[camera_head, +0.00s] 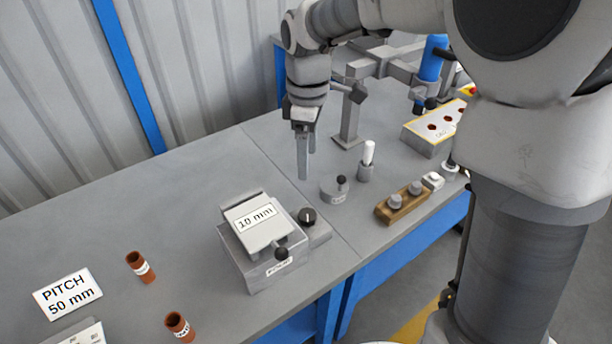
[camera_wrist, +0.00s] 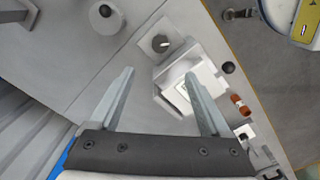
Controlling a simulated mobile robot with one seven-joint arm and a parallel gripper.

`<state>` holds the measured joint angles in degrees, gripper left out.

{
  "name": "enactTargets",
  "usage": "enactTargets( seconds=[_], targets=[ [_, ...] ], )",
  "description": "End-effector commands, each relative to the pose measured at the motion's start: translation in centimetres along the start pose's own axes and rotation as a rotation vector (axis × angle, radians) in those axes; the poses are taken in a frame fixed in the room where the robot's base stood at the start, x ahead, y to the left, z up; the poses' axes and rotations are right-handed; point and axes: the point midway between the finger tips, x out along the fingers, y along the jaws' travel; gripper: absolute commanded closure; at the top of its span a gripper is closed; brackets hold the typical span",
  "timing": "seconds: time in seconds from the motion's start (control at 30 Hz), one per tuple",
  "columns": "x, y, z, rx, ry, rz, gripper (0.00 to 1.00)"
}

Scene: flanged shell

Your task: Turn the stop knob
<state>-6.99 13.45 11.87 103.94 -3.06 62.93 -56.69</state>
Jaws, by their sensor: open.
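The stop knob (camera_head: 308,216) is a dark round knob with a light mark, on a grey plate at the right side of a grey block device (camera_head: 262,262) labelled "10 mm". In the wrist view the knob (camera_wrist: 160,43) sits beyond my fingertips, near the midline between them. The block device (camera_wrist: 170,96) shows partly behind the right finger there. My gripper (camera_head: 306,166) points down above the table, behind and higher than the knob, apart from it. In the wrist view my gripper (camera_wrist: 160,73) is open, with nothing between its fingers.
A black ball handle (camera_head: 281,254) sticks out at the device's front. A round grey piece (camera_head: 334,192) with a black knob and a white-topped peg (camera_head: 368,154) stand to the right. A brown block (camera_head: 402,204) is near the table edge.

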Motion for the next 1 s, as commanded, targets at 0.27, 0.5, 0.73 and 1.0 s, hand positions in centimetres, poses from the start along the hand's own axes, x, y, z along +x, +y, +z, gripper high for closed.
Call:
enactTargets(
  seconds=[0.27, 0.5, 0.73, 1.0],
  targets=[
    [4.9, -0.1, 0.1, 0.001, -0.003, -0.004, 0.19],
    [10.2, -0.1, 0.0, 0.002, -0.002, -0.004, 0.19],
    [14.6, -0.1, 0.1, 0.003, -0.002, -0.003, 0.19],
    [16.9, 0.0, 0.0, 0.002, 0.000, 0.001, 0.19]
  ],
)
